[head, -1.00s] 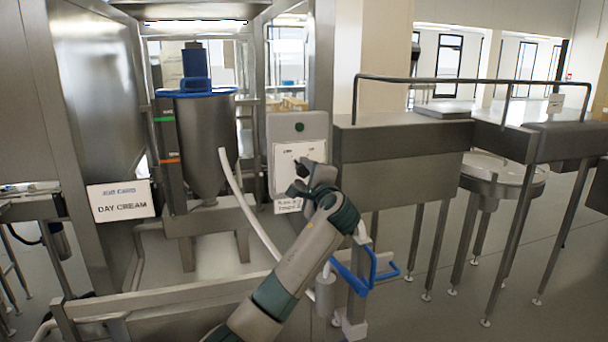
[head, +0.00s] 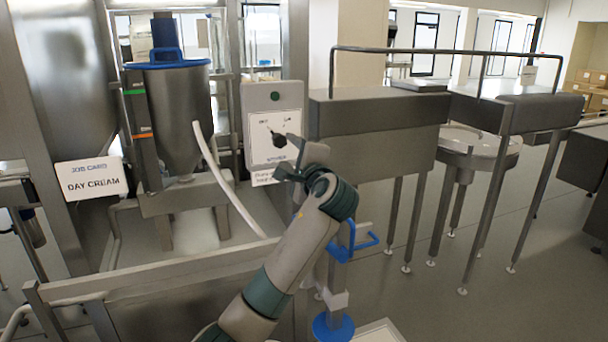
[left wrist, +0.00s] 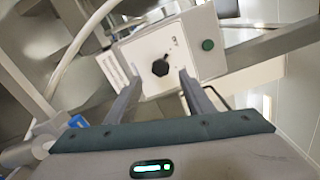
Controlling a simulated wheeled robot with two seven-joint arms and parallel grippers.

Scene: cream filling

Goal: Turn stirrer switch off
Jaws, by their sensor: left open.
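The stirrer switch is a black rotary knob (head: 279,139) on a white plate on the grey control box (head: 256,96), with a green button above it. In the left wrist view the knob (left wrist: 160,67) shows beyond and between the two fingers of my left gripper (left wrist: 157,82). In the head view my left gripper (head: 287,158) is just below and in front of the knob. The gripper is open and empty, and it looks apart from the knob. The lettering beside the knob is too small to read surely. My right gripper is not in view.
A steel hopper (head: 178,115) with a blue lid stands left of the box, with a white hose (head: 222,172) beside it. A DAY CREAM job card (head: 91,180) hangs at the left. A steel conveyor (head: 375,130) stands close on the right.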

